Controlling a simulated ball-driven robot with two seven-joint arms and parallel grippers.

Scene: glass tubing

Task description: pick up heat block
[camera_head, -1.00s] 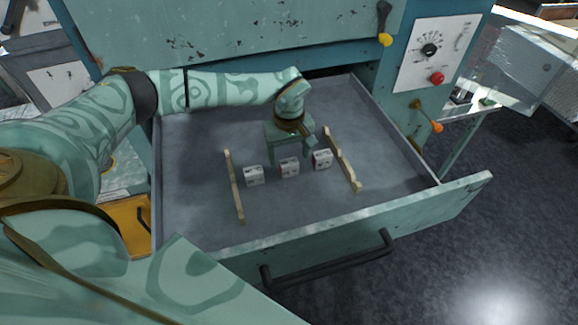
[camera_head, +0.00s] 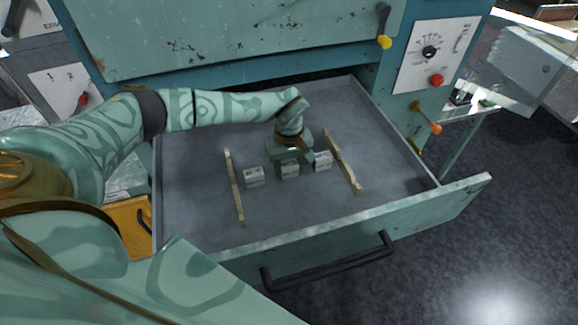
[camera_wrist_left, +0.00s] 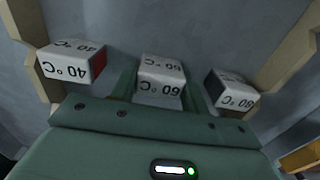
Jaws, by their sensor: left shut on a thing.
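Three small white heat blocks sit in a row in the open drawer: a left block (camera_head: 253,177), a middle block (camera_head: 290,170) and a right block (camera_head: 322,160). My left gripper (camera_head: 291,167) reaches down from behind and is shut on the middle block. In the left wrist view the middle block (camera_wrist_left: 161,80) sits between the two fingers and its upside-down label seems to read 60 °C. There, a 40 °C block (camera_wrist_left: 72,62) with a red side is at the left, and a block with a dark side (camera_wrist_left: 232,92) is at the right. My right gripper is out of view.
Two pale wooden strips, one left (camera_head: 235,188) and one right (camera_head: 342,160), flank the row of blocks. The grey drawer floor (camera_head: 195,195) is bare around them. The drawer front (camera_head: 340,222) has a black handle (camera_head: 330,265). The cabinet face (camera_head: 240,45) overhangs the back.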

